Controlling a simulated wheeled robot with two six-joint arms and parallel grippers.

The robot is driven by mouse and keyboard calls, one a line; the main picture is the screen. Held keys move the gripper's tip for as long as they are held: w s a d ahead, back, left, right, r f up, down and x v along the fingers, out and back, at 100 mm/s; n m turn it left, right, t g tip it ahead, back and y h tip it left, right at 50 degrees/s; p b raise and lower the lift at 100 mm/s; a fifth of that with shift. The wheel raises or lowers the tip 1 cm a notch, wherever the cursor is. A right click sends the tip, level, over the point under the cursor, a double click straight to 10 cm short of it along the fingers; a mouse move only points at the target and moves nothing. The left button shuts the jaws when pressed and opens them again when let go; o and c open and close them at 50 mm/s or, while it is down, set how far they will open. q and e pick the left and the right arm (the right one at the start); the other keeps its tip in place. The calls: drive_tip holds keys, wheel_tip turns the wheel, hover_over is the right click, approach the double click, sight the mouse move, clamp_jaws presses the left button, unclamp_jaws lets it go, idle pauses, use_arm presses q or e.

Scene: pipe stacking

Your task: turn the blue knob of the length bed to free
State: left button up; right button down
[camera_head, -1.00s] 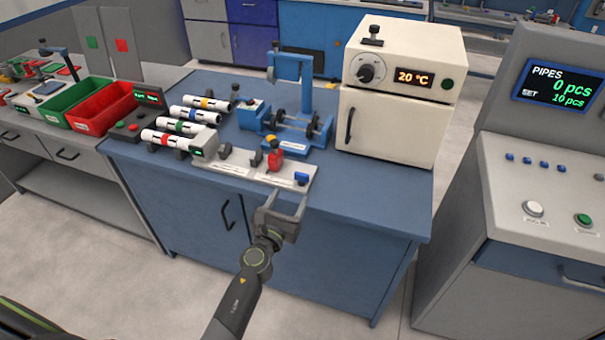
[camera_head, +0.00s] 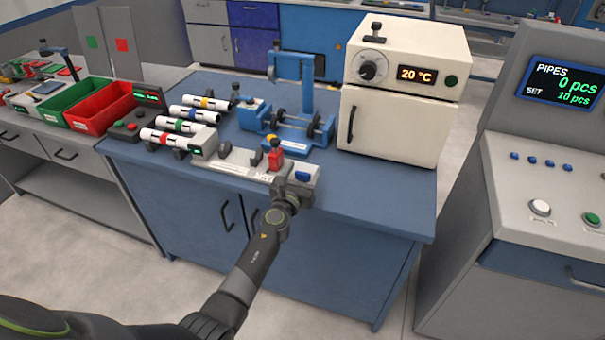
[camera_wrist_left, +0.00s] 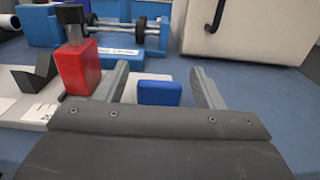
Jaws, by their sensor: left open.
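The blue knob (camera_head: 303,176) sits at the right end of the white length bed (camera_head: 238,161) near the front of the blue bench. In the left wrist view the blue knob (camera_wrist_left: 159,93) lies between the two fingers, apart from both. My left gripper (camera_head: 296,180) is open and low over the right end of the bed; its fingertips also show in the left wrist view (camera_wrist_left: 158,85). The red clamp block (camera_head: 276,158) stands on the bed just left of the knob, close beside the left finger. My right gripper is not in view.
A blue roller fixture (camera_head: 295,130) stands behind the bed. A white oven (camera_head: 395,115) is at the back right. Several banded pipes (camera_head: 190,114) lie on holders at the left. The bench top (camera_head: 375,195) right of the bed is clear.

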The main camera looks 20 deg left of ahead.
use_arm(q)
drive_tip(key=c, duration=1)
